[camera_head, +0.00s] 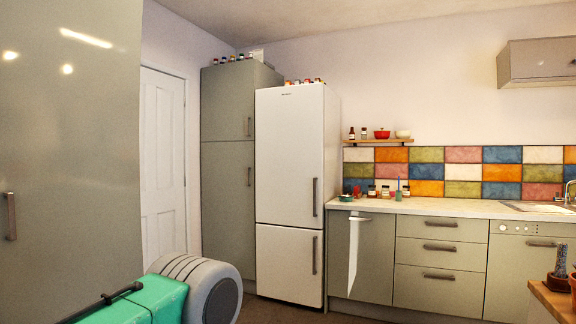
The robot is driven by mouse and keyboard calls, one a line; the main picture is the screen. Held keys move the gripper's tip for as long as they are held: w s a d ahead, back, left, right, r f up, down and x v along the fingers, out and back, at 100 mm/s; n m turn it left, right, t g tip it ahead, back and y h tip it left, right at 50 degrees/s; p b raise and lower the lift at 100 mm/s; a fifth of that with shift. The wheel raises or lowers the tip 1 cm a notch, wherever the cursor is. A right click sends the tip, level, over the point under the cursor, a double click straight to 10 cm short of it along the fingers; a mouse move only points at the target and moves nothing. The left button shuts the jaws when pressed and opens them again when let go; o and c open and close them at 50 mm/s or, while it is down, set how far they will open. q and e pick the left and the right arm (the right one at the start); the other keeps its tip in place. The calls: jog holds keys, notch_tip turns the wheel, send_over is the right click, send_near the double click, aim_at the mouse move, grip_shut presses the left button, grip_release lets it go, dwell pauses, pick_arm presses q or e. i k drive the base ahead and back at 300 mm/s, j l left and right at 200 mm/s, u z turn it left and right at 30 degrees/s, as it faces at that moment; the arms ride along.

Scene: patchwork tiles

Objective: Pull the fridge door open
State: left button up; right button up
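The tall white fridge (290,155) stands left of the counter, with a larger upper door and a smaller lower door (285,262). Both doors look shut. A dark vertical upper handle (315,197) and a lower handle (314,255) sit near the right edge of the doors. Neither of my grippers shows in the view, and nothing is seen touching the fridge.
A teal object with a dark bar (140,300) and a ribbed grey rounded object (205,285) fill the lower left, in front of the fridge side. Counter cabinets (440,255) run right. A wooden surface (550,298) holds a plant at lower right.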

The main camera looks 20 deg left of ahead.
aim_at(289, 120)
jog(key=i+j+u, duration=0.2)
jog(key=i, duration=0.2)
jog(key=i+u, duration=0.2)
jog(key=i, duration=0.2)
jog(key=i+u, duration=0.1)
jog(key=i, duration=2.05)
